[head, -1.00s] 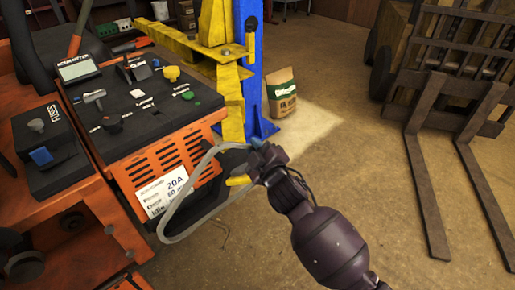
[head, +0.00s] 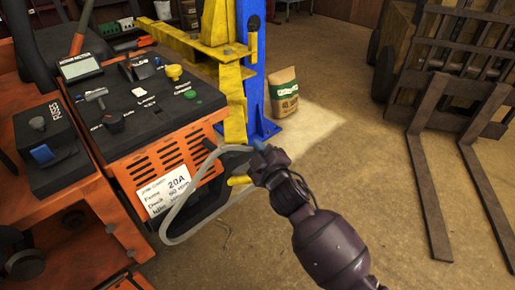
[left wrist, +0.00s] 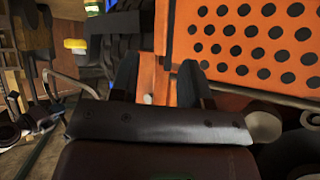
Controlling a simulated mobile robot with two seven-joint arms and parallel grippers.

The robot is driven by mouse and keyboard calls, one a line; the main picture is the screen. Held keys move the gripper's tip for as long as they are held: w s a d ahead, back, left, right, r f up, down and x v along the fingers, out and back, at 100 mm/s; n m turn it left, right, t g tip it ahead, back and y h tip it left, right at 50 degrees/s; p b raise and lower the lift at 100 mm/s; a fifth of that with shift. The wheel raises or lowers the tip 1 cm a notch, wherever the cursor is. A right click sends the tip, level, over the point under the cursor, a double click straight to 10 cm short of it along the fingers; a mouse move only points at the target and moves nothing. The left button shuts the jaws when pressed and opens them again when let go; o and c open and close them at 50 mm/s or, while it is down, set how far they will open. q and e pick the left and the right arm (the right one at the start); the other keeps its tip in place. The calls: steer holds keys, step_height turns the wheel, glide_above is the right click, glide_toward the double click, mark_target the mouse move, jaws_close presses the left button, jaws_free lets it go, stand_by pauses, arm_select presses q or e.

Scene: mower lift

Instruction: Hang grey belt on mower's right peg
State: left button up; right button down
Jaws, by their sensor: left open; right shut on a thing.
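The grey belt (head: 172,241) is a thin loop in the head view, hanging in front of the mower's orange slotted end. My right gripper (head: 249,164) is shut on the belt's right end. The loop slants down and left from it, past the white label. The orange mower (head: 175,150) with its black control console fills the left side. I cannot make out clearly whether the loop is around the right peg or only beside it. My left gripper (left wrist: 157,76) shows only in the left wrist view, open and empty, facing dark parts beside an orange perforated panel (left wrist: 250,40).
A blue post (head: 257,75) with yellow lift arms (head: 222,65) stands behind the mower. A paper bag (head: 283,92) stands on the floor beside it. A forklift with dark forks (head: 430,190) is at the right. The floor between is clear.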

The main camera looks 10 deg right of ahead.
steer(key=c, duration=1.1)
jaws_free()
steer(key=v, duration=1)
steer(key=shift+s+p, duration=0.35)
steer(key=shift+s, duration=0.05)
steer(key=shift+d, duration=0.1)
